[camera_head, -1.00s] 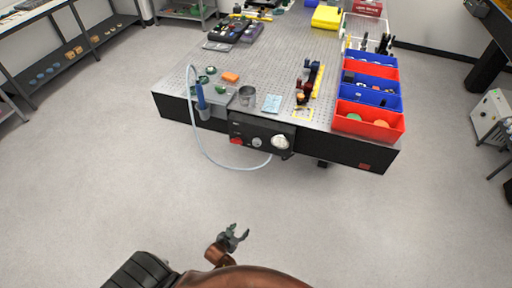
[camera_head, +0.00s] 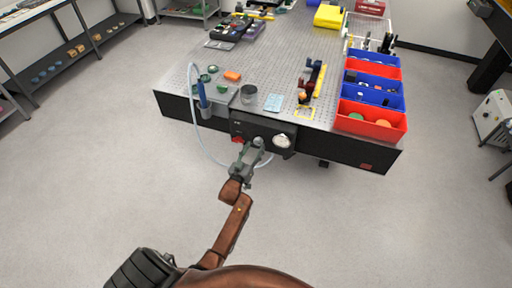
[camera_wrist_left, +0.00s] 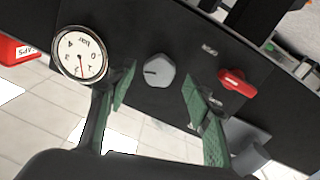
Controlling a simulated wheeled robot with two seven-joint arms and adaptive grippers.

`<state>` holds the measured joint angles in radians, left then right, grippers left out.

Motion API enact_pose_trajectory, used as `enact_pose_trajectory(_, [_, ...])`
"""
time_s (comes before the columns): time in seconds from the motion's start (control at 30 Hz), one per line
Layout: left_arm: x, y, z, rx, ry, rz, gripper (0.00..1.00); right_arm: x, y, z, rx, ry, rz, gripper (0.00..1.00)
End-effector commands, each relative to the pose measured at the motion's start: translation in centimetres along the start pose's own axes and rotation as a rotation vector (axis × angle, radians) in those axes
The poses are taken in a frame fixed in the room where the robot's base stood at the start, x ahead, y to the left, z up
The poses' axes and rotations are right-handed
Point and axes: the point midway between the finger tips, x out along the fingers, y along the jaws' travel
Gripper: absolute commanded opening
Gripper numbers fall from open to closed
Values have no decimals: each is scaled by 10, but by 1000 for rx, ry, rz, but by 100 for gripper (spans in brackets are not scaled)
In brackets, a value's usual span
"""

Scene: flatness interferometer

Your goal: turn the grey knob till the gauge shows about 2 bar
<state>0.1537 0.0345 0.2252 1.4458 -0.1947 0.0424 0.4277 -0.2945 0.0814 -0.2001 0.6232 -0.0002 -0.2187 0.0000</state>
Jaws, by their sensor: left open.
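The grey knob (camera_wrist_left: 159,71) is on the dark front panel (camera_wrist_left: 195,50), in the middle of the left wrist view. My left gripper (camera_head: 252,147) is open in front of the panel; its green-padded fingers stand on either side of the knob in the wrist view, with gaps and no clear contact. The round white gauge (camera_wrist_left: 80,54) is left of the knob there and also shows in the head view (camera_head: 282,141). Its dial is tilted and its needle is small, so I cannot read the value surely. In the head view my gripper hides the knob. My right gripper is not in view.
A red handle (camera_wrist_left: 237,82) sits right of the knob on the panel. A pale hose (camera_head: 207,151) loops below the table edge. The floor in front is clear.

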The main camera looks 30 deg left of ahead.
Motion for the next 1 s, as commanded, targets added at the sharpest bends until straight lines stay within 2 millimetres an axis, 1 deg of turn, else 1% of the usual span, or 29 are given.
enact_pose_trajectory(0.03, [6,0,1,0,0,1,47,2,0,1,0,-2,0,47])
enact_pose_trajectory(0.2, [16,0,0,0,-1,0,47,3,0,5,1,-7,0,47])
enact_pose_trajectory(0.47, [17,0,0,0,-1,0,47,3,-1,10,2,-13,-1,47])
enact_pose_trajectory(1.0, [16,0,0,0,-1,0,9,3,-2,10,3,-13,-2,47])
